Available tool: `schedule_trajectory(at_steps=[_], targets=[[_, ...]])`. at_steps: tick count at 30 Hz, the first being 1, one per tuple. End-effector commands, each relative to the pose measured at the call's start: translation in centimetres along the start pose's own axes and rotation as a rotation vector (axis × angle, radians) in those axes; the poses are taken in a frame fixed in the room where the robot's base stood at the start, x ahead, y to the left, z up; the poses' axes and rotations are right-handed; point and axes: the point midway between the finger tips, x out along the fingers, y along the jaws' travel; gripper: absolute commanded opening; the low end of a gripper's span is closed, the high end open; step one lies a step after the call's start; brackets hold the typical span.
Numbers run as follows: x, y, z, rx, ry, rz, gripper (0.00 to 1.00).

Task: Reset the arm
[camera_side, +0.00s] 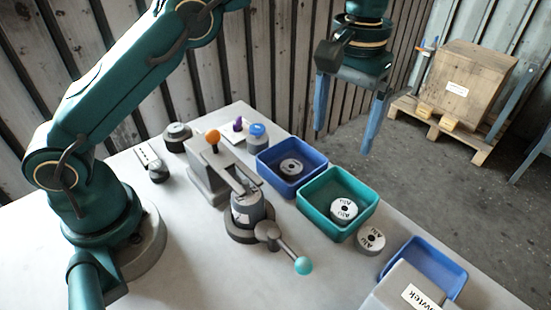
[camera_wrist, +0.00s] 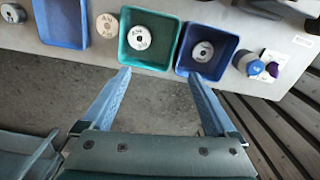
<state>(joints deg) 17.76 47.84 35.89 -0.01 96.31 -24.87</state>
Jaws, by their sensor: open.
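My gripper (camera_side: 345,112) hangs in the air at the upper right of the side view, above and beyond the bins. Its two blue fingers are spread wide with nothing between them. The open fingers also show in the wrist view (camera_wrist: 160,100), over the floor just past the table edge. No part is held.
A teal bin (camera_side: 312,213) holds a white round part (camera_side: 344,211); a blue bin (camera_side: 267,166) holds a grey one (camera_side: 291,167). Another round part (camera_side: 371,241) lies beside the teal bin. A clamp fixture (camera_side: 249,210) stands mid-table. A wooden crate (camera_side: 466,85) sits on a pallet behind.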

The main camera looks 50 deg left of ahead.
Motion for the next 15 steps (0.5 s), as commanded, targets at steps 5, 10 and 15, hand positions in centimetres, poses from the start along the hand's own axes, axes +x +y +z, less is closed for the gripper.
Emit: schedule_trajectory(at_steps=[5, 10, 15], targets=[[-1.7, -3.2, -0.4, -0.056, 0.002, 0.001, 0.93], [-2.9, -6.1, -0.1, -0.084, 0.001, 0.001, 0.93], [-3.8, -8.7, 0.5, -0.099, 0.001, 0.000, 0.93]])
